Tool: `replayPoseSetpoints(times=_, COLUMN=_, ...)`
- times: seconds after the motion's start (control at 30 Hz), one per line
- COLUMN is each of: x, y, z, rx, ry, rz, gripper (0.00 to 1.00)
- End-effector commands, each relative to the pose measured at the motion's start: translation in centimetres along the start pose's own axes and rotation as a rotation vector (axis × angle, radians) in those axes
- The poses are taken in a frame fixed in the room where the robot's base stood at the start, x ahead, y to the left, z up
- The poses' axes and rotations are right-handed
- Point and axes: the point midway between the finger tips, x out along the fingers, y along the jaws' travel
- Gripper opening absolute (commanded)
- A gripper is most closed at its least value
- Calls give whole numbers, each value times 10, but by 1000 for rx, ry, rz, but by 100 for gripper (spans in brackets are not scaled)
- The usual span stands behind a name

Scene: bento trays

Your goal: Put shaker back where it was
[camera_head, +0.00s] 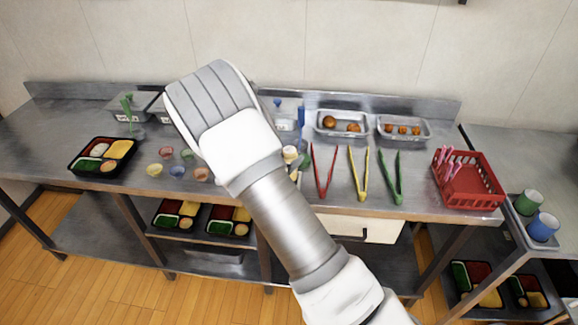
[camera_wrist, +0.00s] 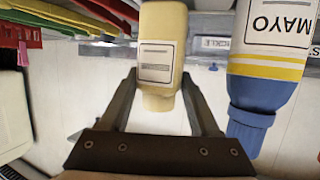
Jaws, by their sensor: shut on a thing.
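A cream-yellow shaker (camera_wrist: 164,18) with a white label is in the wrist view, between the two dark fingers of my gripper (camera_wrist: 159,74). The fingers are shut on its sides. The wrist picture looks upside down, with the label lettering inverted. In the head view my own arm covers the gripper, and I cannot make out the shaker for certain there. A small cream round thing (camera_head: 290,154) shows at the arm's right edge; I cannot tell whether it is part of the shaker.
A mayo bottle (camera_wrist: 268,45) with a blue cap stands close beside the shaker. Red (camera_head: 323,172), yellow (camera_head: 359,174) and green (camera_head: 391,177) tongs lie on the counter. A red basket (camera_head: 468,190), a food tray (camera_head: 420,138) and a black bento tray (camera_head: 85,165) are further off.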

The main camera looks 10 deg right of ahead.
Motion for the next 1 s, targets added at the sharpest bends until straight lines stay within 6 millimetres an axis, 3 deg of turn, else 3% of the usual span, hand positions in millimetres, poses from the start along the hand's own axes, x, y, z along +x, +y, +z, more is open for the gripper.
replayPoseSetpoints(times=0.2, x=10, y=1, z=29, rx=-3, ry=-1, rz=0, gripper=52)
replayPoseSetpoints(times=0.6, x=12, y=0, z=35, rx=-1, ry=0, rz=0, gripper=52)
replayPoseSetpoints(times=0.63, x=12, y=0, z=35, rx=-1, ry=-1, rz=0, gripper=65)
replayPoseSetpoints(times=0.8, x=12, y=0, z=34, rx=-1, ry=-1, rz=0, gripper=93)
replayPoseSetpoints(times=1.0, x=12, y=0, z=33, rx=-1, ry=-1, rz=0, gripper=93)
